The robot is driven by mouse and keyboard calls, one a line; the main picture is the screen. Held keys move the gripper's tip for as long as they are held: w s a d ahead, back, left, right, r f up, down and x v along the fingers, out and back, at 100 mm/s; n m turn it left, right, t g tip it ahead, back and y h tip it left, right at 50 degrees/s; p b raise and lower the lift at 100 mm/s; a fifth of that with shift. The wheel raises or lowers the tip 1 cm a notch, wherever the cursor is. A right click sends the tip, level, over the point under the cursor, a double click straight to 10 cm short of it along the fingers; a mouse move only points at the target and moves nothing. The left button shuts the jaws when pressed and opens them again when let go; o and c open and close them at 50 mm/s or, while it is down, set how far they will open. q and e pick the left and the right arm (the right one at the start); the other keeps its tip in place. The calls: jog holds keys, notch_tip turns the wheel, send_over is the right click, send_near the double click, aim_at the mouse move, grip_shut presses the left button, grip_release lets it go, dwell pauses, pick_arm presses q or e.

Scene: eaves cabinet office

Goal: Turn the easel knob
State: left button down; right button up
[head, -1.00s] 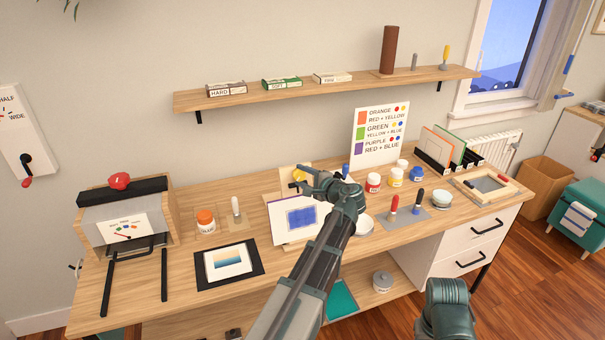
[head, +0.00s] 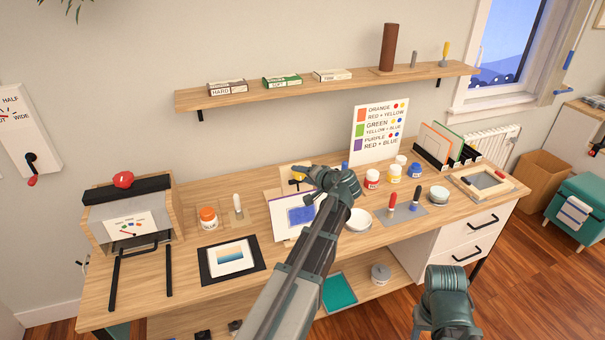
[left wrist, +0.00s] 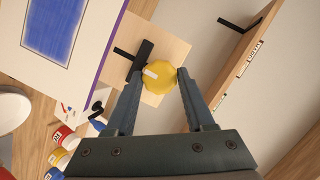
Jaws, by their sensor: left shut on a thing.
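The yellow easel knob (head: 298,175) is on the upper part of the wooden easel (head: 272,192), above a canvas (head: 281,222) with a blue painted square. In the left wrist view the knob (left wrist: 160,77) is a faceted yellow disc with a pale mark on its face. My left gripper (left wrist: 160,74) has a fingertip on each side of the knob and is shut on it. In the head view the left gripper (head: 303,177) reaches the knob, and my arm hides part of the canvas. My right arm shows at the lower right; its gripper is out of view.
Paint jars (head: 372,179), a white dish (head: 358,219) and a colour chart (head: 379,136) stand right of the easel. A shelf (head: 345,83) hangs above.

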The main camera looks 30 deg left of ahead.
dwell(0.4)
pick_arm(q)
jog(key=shift+c, duration=1.3)
grip_release()
jog(key=p+v, duration=0.5)
jog(key=v, duration=0.8)
jog(key=shift+s+d+p, duration=0.25)
jog(key=shift+d+p, duration=0.1)
jog(key=shift+r, duration=0.15)
